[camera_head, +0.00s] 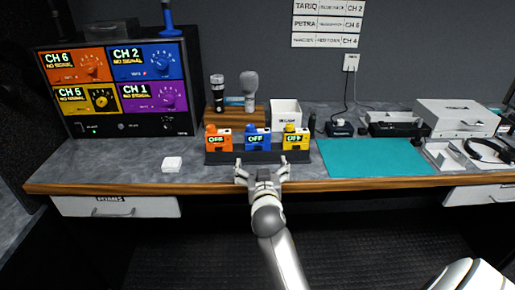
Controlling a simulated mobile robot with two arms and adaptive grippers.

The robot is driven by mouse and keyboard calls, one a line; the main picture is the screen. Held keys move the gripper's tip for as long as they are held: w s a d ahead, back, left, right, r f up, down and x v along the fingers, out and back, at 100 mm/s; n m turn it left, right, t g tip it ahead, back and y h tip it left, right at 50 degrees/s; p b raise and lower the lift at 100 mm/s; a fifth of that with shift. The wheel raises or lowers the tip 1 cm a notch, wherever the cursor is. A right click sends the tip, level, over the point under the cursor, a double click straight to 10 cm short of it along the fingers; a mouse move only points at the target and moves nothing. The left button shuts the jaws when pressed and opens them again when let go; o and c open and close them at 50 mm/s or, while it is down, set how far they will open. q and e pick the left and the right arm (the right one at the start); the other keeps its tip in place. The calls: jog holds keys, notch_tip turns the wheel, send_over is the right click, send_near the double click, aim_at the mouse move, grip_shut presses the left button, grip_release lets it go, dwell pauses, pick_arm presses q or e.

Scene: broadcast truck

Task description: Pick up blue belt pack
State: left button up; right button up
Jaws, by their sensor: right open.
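The blue belt pack (257,142) stands upright in the middle of a dark rack (232,158) on the desk, its small screen reading OFF. An orange belt pack (218,141) stands to its left and a yellow belt pack (295,140) to its right, each with a similar screen. My right gripper (262,165) is open and empty, at the front edge of the desk. Its fingers are spread to either side, just in front of the rack and below the blue pack in the picture. My left gripper is not in view.
A console (124,88) with colored channel panels stands at the left. A small white block (172,164) lies left of the rack, a teal mat (375,158) right of it. Behind the rack are microphones on a wooden stand (236,116) and a white box (285,114).

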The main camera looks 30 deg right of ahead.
aim_at(258, 135)
jog(key=shift+t+h, duration=0.3)
jog(key=shift+t, duration=0.2)
jog(key=w+d+r, duration=0.1)
jog(key=w, duration=0.1)
jog(key=w+d+r, duration=0.1)
jog(key=w, duration=0.1)
jog(key=w+d+r, duration=0.1)
jog(key=w, duration=0.1)
jog(key=shift+w+d+p, duration=0.1)
jog(key=shift+w+p, duration=0.2)
jog(key=shift+w, duration=0.1)
jog(key=shift+w+d+r, duration=0.1)
jog(key=shift+w+d, duration=0.1)
jog(key=shift+w, duration=0.1)
jog(key=shift+w+d+r, duration=0.1)
jog(key=shift+w+d, duration=0.1)
jog(key=shift+w, duration=0.05)
jog(key=p+x, duration=0.1)
jog(key=x, duration=0.2)
jog(key=shift+d, duration=0.2)
jog(key=shift+w+d, duration=0.25)
jog(key=shift+w, duration=0.25)
jog(key=c, duration=1.2)
